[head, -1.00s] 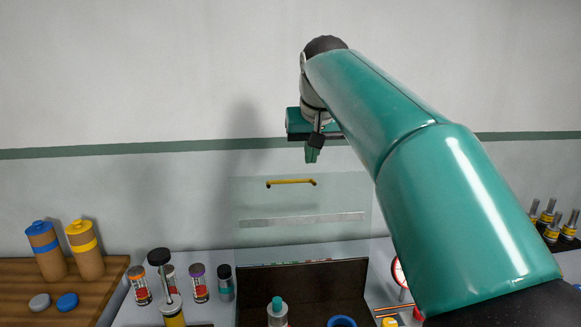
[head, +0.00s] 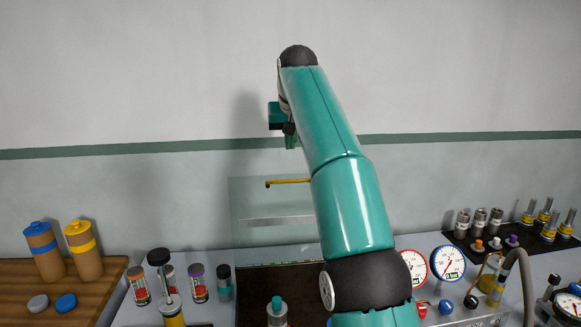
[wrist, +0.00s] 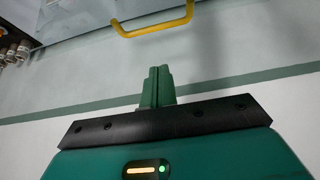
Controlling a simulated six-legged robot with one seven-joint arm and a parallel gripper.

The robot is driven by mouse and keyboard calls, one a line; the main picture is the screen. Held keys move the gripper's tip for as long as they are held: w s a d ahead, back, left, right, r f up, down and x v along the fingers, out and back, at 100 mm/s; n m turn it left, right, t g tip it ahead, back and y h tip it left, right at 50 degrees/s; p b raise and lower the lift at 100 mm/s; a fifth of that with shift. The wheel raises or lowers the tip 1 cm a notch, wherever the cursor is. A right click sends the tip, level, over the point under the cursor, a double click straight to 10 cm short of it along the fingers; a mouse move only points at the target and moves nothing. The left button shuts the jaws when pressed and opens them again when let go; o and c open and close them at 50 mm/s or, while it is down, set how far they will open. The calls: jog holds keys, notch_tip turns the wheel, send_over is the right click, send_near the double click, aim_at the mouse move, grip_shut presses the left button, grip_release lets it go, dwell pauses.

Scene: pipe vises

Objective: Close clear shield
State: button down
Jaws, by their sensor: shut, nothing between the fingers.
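The clear shield (head: 262,200) stands raised, a see-through panel with a pale strip across it, above a dark box (head: 262,284). Its yellow handle (head: 285,182) is near the upper edge; my arm hides the handle's right end in the head view. The handle also shows in the wrist view (wrist: 155,25), at the top. My gripper (head: 291,142) is above the handle, apart from it. In the wrist view my gripper (wrist: 157,75) has its green fingers together with nothing between them.
Bottles and vials (head: 199,284) stand left of the box, beside a wooden board (head: 88,300) with two capped containers. A bottle with a teal cap (head: 277,312) is in front of the box. Gauges (head: 448,263) and fittings crowd the right.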

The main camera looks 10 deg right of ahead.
notch_tip(320, 180, down, 7)
jog(key=shift+w, duration=0.35)
dwell(0.5)
jog(key=shift+s, duration=0.15)
jog(key=shift+d+f, duration=0.1)
jog(key=shift+s, duration=0.2)
